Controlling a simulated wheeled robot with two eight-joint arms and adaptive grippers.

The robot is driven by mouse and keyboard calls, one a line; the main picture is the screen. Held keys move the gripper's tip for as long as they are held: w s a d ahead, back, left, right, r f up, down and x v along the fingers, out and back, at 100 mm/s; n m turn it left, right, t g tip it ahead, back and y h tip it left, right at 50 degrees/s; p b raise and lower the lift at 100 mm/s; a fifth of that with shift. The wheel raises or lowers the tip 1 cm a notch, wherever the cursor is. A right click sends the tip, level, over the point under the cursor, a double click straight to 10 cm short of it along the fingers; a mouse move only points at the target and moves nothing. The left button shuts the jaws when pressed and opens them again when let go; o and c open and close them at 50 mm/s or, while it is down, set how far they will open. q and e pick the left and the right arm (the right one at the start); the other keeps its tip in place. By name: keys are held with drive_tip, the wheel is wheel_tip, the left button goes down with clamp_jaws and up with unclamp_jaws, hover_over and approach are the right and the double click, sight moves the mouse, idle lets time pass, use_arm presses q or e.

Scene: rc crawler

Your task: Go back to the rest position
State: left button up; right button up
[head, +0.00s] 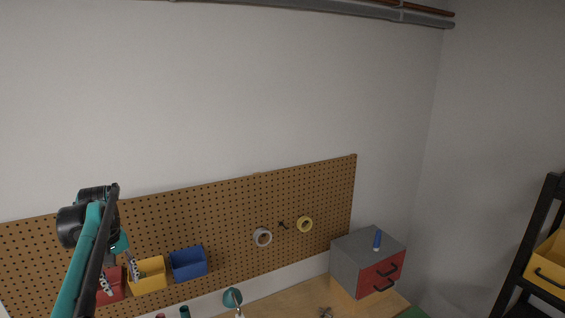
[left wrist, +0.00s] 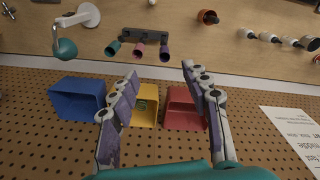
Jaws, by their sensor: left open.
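My left gripper (head: 121,284) is at the lower left of the head view, in front of the pegboard bins. In the left wrist view its two fingers (left wrist: 160,72) stand well apart, with nothing between them. My left arm reaches up from the bottom and bends down at the wrist. My right gripper is in neither view.
A red bin (head: 110,296), a yellow bin (head: 150,284) and a blue bin (head: 189,266) hang on the pegboard (head: 220,225). A lamp (left wrist: 66,48) and small tools are on the workbench (head: 290,303). A grey drawer box (head: 345,262) stands at right.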

use_arm(q)
drive_tip(key=s+d+f+m+t+b, duration=0.1)
drive_tip(key=s+d+f+m+b, duration=0.1)
drive_tip(key=s+d+f+b, duration=0.45)
drive_tip(key=s+d+f+m+t+b, duration=0.2)
drive_tip(key=s+d+f+m+b, duration=0.1)
drive_tip(key=d+f+b, duration=0.65)
drive_tip(key=s+d+f+m+t+b, duration=0.1)
drive_tip(key=s+d+f+b, duration=0.2)
drive_tip(key=f, duration=0.5)
drive_tip(key=s+d+f+m+t+b, duration=0.1)
drive_tip(key=s+d+f+b, duration=0.3)
drive_tip(key=f, duration=0.4)
drive_tip(key=s+d+f+m+t+b, duration=0.1)
drive_tip(key=s+d+f+m+b, duration=0.1)
drive_tip(key=s+d+f+b, duration=0.2)
wheel_tip(320, 180, down, 4)
drive_tip(key=s+b, duration=0.2)
drive_tip(key=b, duration=0.1)
drive_tip(key=shift+m+t, duration=0.3)
